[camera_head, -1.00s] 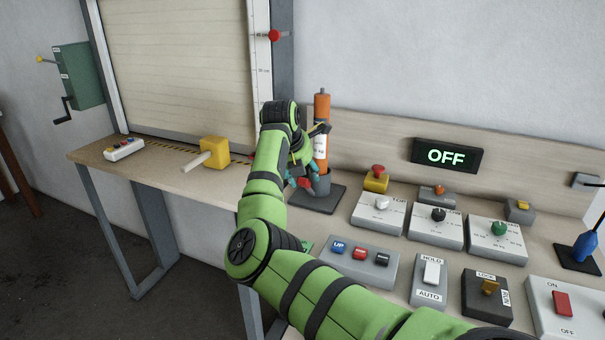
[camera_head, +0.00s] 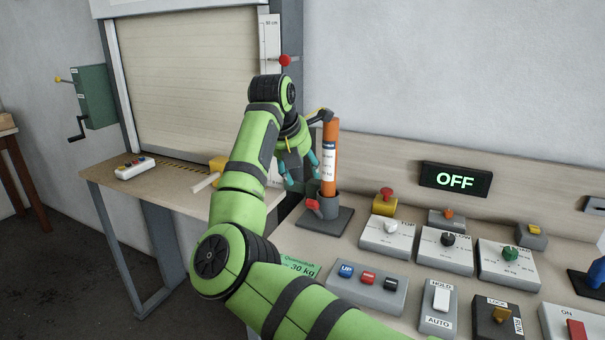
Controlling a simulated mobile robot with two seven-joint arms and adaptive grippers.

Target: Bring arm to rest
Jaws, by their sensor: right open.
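My right arm (camera_head: 240,165) is green and black. It comes in from the bottom right and reaches up over the table's front part. My right gripper (camera_head: 301,178) points down, open and empty, just left of the orange cylinder. Its teal fingertips are close to the cylinder; whether they touch it I cannot tell. The orange cylinder (camera_head: 330,150) with a white label stands upright in a dark grey holder (camera_head: 325,217) with a red clamp part (camera_head: 313,207) low on its left. My left gripper is not in view.
Switch boxes fill the right of the table, among them the UP button box (camera_head: 368,290) and the HOLD/AUTO switch (camera_head: 440,299). A display (camera_head: 456,180) reads OFF. A yellow block (camera_head: 218,168) and a white button box (camera_head: 134,168) lie left. A shutter (camera_head: 185,80) stands behind.

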